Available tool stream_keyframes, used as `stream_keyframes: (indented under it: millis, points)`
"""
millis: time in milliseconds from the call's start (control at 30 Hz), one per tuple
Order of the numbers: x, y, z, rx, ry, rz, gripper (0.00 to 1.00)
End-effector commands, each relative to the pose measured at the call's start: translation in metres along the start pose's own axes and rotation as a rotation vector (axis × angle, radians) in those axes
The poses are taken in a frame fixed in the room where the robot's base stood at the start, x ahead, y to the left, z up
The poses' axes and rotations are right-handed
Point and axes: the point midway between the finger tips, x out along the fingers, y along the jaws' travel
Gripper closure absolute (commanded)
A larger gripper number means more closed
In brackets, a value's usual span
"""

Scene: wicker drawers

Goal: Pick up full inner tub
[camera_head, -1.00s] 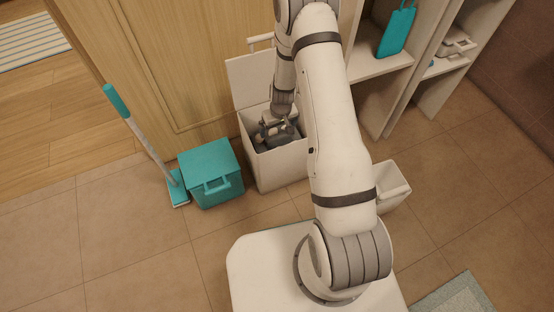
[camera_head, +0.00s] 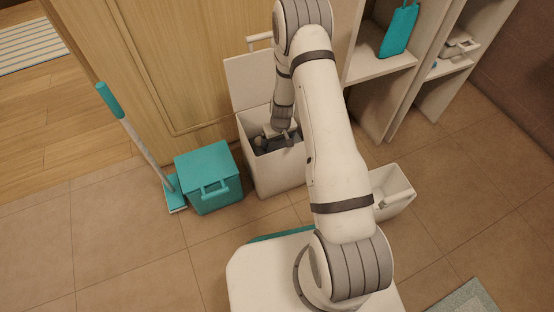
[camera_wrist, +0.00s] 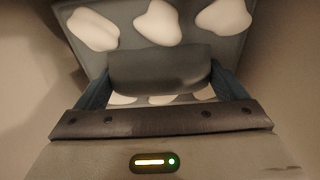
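A white bin (camera_head: 278,178) with its lid raised at the back stands against the wooden front in the head view. A grey inner tub (camera_head: 263,143) sits inside it, partly hidden by my arm. In the wrist view the grey tub (camera_wrist: 182,52) holds several white rounded lumps (camera_wrist: 158,22). My gripper (camera_head: 281,137) points down into the bin; in the wrist view its two bluish fingers (camera_wrist: 161,80) stand wide apart at either end of a dark grey block. I cannot tell whether they press on that block or whether it belongs to the tub.
A teal lidded box (camera_head: 210,177) and a teal-handled mop (camera_head: 145,150) stand left of the bin. A small open white bin (camera_head: 391,190) stands on the right, beside my arm. Open shelves (camera_head: 385,75) rise behind it. The tiled floor at front left is clear.

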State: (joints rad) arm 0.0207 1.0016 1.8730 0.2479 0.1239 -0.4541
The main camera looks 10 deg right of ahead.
Motion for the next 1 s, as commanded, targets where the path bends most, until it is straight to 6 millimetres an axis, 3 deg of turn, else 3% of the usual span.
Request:
stream_keyframes:
  millis: [800, 1000]
  points:
    - [-0.0003, -0.0001, 0.0, 0.0, 0.0, 0.0, 0.75]
    - [-0.0009, 0.0, -0.0006, 0.0, 0.001, 0.0, 0.77]
